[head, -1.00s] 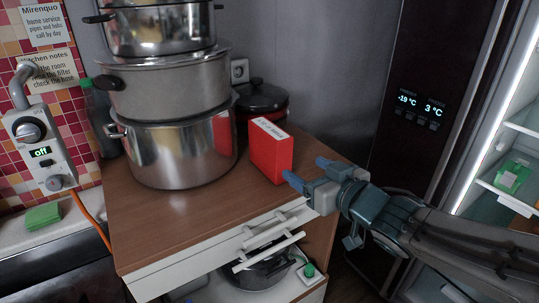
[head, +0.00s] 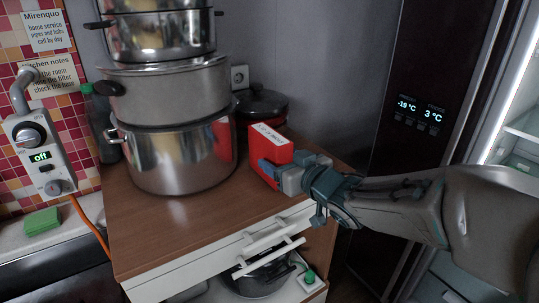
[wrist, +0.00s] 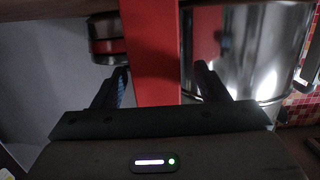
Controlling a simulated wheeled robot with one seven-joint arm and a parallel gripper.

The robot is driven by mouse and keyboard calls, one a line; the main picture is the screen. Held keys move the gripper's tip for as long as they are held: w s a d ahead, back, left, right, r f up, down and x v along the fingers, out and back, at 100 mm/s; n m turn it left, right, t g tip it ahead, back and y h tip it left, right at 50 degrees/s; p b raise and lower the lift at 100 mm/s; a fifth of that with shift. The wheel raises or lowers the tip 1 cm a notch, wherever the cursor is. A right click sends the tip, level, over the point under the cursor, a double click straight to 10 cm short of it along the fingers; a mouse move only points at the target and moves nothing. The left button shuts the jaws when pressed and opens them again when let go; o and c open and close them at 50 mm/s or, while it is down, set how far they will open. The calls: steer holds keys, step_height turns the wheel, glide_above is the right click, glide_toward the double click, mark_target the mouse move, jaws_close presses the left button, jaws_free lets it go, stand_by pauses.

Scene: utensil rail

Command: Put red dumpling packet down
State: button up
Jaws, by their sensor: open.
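The red dumpling packet (head: 268,148) stands upright on the brown counter (head: 190,228), right of the stacked pots. In the wrist view the packet (wrist: 152,55) rises between the two fingers of my gripper (wrist: 163,82), with a visible gap on each side. My gripper (head: 280,170) is open around the packet, low and close to the counter top. In the head view the packet's lower right part is hidden behind my gripper.
A tall stack of steel pots (head: 180,160) stands left of the packet. A dark-lidded red pot (head: 262,103) is behind it. The dark fridge (head: 425,60) stands to the right. The counter's front left is clear.

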steer(key=shift+p+x, duration=0.4)
steer(key=shift+x, duration=1.85)
steer(key=shift+w+d+r, duration=0.1)
steer(key=c, duration=1.2)
steer(key=shift+r, duration=0.1)
steer(key=shift+c, duration=1)
steer(key=shift+r, duration=0.1)
